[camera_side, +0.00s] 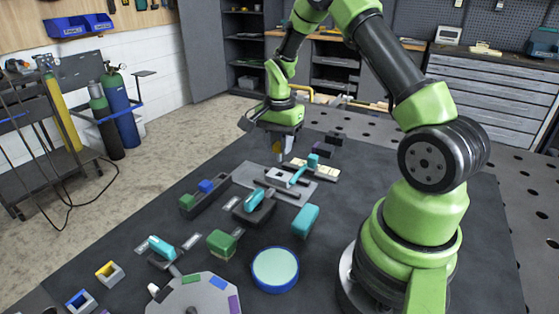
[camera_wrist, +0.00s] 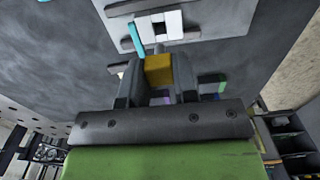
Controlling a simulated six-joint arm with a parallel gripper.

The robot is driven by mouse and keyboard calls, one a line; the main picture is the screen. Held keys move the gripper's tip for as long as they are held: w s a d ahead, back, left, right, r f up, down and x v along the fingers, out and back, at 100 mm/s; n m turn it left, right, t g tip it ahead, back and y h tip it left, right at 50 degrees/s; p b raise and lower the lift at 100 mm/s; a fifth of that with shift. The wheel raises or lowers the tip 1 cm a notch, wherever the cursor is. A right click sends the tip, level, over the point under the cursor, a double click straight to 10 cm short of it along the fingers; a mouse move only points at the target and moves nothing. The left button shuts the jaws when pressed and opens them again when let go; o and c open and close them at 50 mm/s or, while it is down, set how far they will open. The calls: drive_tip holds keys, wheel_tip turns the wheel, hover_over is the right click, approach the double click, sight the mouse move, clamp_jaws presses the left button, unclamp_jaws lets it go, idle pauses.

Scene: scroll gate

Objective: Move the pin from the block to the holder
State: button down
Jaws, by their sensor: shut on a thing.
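My gripper (camera_side: 279,150) hangs above the far end of the dark mat, over the back-left edge of a grey plate. In the wrist view my gripper (camera_wrist: 158,78) is shut on a yellow piece (camera_wrist: 158,70), which looks like the pin's head. A short grey tip shows just beyond it. The grey plate (camera_side: 262,184) carries a white slotted piece (camera_side: 276,174) and a teal bar (camera_side: 299,175). The plate (camera_wrist: 205,22) and white piece (camera_wrist: 166,24) also show ahead of the fingers in the wrist view. I cannot tell which part is the block or holder.
A dark tray (camera_side: 202,205) with green and blue blocks lies left of the plate. A teal block (camera_side: 305,220), a green block (camera_side: 222,243), a round teal disc (camera_side: 275,270) and an octagonal plate (camera_side: 195,296) stand nearer. Dark blocks (camera_side: 331,141) lie behind the plate.

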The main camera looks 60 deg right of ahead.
drive_tip(key=shift+w+a+f, duration=0.6)
drive_tip(key=shift+w+a, duration=0.55)
drive_tip(key=shift+w, duration=0.9)
drive_tip(key=shift+w+a+f, duration=0.6)
drive_tip(key=shift+w+a, duration=0.6)
drive_tip(key=shift+w, duration=0.9)
drive_tip(key=shift+w+a+f, duration=0.6)
drive_tip(key=shift+w+a, duration=0.55)
drive_tip(key=shift+w, duration=0.9)
drive_tip(key=shift+f, duration=1.85)
drive_tip(key=shift+c, duration=1.7)
unclamp_jaws()
wheel_tip(320, 180, up, 7)
